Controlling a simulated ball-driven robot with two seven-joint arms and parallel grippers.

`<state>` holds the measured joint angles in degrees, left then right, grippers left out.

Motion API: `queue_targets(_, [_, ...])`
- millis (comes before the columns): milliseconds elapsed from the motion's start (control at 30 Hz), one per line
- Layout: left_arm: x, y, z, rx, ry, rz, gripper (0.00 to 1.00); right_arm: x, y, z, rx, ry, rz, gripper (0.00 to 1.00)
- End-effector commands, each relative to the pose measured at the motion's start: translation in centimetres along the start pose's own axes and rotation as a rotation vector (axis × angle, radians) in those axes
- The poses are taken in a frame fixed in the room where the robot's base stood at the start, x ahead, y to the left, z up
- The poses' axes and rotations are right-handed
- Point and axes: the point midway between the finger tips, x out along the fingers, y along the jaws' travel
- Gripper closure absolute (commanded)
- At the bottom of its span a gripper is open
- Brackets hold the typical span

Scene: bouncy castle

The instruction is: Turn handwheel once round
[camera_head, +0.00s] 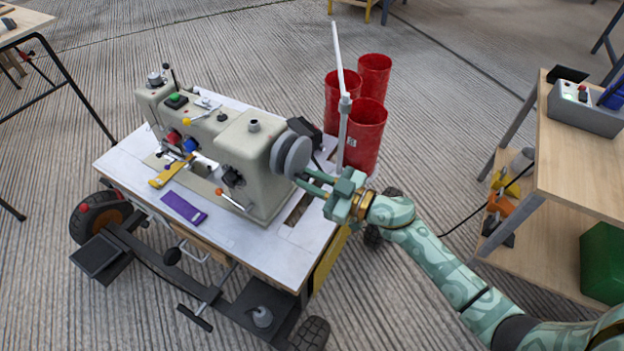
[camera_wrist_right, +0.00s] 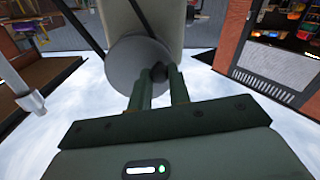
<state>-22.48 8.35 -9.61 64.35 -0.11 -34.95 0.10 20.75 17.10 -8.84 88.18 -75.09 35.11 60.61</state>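A beige sewing machine (camera_head: 235,150) stands on a pale wheeled table (camera_head: 240,238). Its round grey handwheel (camera_head: 294,155) is on the right end and also shows in the right wrist view (camera_wrist_right: 124,66). My right gripper (camera_head: 298,180) reaches in from the right at the handwheel's lower rim. In the right wrist view its two fingers (camera_wrist_right: 161,76) stand slightly apart with a small dark knob (camera_wrist_right: 160,72) of the handwheel between their tips. They appear shut on this knob, though the contact is partly hidden. My left gripper is not in view.
Red bins (camera_head: 366,130) stand behind the table's right end, beside a thin white upright post (camera_head: 342,80). A purple strip (camera_head: 184,208) and a yellow piece (camera_head: 170,172) lie at the machine's front. A wooden bench (camera_head: 575,165) stands at the right.

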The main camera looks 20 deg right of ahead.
Motion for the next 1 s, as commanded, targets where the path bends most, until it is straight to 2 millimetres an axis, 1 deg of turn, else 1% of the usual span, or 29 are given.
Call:
queue_targets(233, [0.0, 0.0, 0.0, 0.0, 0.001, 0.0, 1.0, 0.0, 0.0, 0.1, -0.017, -0.001, 0.0, 1.0])
queue_targets(467, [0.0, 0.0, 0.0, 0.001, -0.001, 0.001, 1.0, -0.1, 0.1, 0.5, -0.117, -0.002, 0.0, 1.0])
queue_targets(767, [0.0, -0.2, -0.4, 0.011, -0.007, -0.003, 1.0, -0.1, 0.6, 1.3, -0.373, -0.003, 0.0, 1.0])
queue_targets(933, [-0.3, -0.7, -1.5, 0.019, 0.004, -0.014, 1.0, -0.1, 0.8, 1.8, -0.534, -0.004, -0.001, 1.0])
queue_targets(1000, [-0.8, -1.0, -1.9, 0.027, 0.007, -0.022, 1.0, -0.1, 1.0, 2.0, -0.6, -0.004, -0.001, 1.0])
